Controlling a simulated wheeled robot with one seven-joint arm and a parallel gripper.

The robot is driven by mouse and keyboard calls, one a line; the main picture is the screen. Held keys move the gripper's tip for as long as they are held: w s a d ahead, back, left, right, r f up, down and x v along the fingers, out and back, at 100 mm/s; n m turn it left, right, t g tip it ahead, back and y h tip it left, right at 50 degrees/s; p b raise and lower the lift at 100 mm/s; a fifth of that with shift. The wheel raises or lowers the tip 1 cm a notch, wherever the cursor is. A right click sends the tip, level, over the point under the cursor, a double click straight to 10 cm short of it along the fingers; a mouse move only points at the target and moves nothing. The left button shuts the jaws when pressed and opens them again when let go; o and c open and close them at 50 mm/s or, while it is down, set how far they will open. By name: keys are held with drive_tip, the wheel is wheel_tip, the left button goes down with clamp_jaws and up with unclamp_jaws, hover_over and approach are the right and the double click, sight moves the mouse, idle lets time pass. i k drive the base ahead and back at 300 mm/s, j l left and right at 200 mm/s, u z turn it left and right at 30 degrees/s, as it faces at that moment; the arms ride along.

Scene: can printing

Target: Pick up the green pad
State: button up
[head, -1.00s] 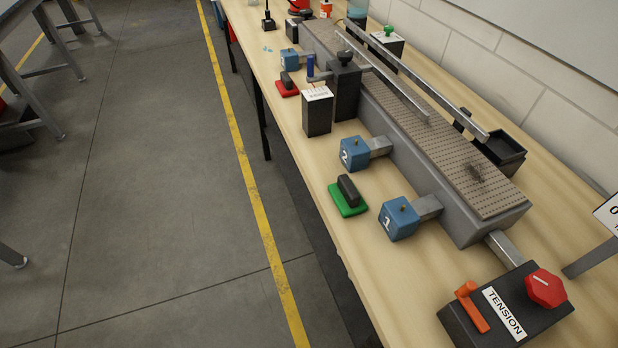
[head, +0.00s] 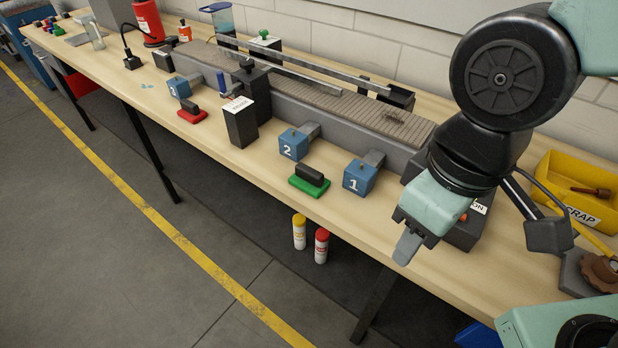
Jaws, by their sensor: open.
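The green pad (head: 309,187) lies flat on the wooden bench near its front edge, with a black handle block (head: 312,174) on top. It sits in front of the blue block marked 2 (head: 294,144) and left of the blue block marked 1 (head: 360,177). My gripper (head: 407,246) hangs at the right of the head view, over the bench's front edge, to the right of the pad and well apart from it. It is open, and nothing shows between its fingers. The far finger is mostly hidden.
A grey conveyor (head: 340,110) with rails runs behind the pad. A black box (head: 240,122) and a red pad (head: 192,115) stand to the left. A yellow scrap bin (head: 575,190) is at right. Yellow and red cans (head: 321,245) stand below the bench. Bench around the pad's front is clear.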

sight(311, 180)
drive_tip(key=i+j+z, duration=0.1)
drive_tip(key=j, duration=2)
drive_tip(key=i+z, duration=0.05)
